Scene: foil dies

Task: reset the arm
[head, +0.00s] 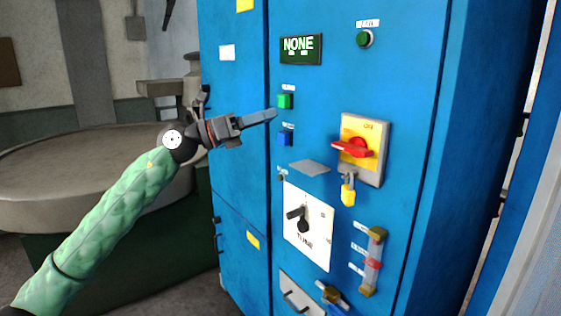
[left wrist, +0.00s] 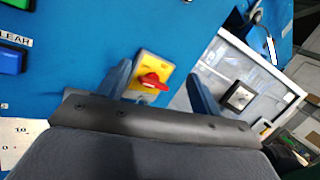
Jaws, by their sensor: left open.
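My left arm, in a green sleeve, comes in from the left in the head view. Its gripper (head: 258,118) is in front of the blue cabinet, near the green button (head: 286,101) and the blue button (head: 285,138). In the left wrist view the two fingers of this gripper (left wrist: 158,85) stand wide apart with nothing between them up close. The red rotary switch (left wrist: 152,82) on its yellow plate shows beyond them. In the head view the red switch (head: 352,148) lies right of the gripper. My right gripper is not in view.
The blue cabinet (head: 235,150) carries a display reading NONE (head: 301,49), a yellow padlock (head: 348,193), a black selector knob (head: 298,215) and a gauge tube (head: 373,262). A grey shelf plate (head: 310,167) juts out. A large round table (head: 60,175) stands at the left.

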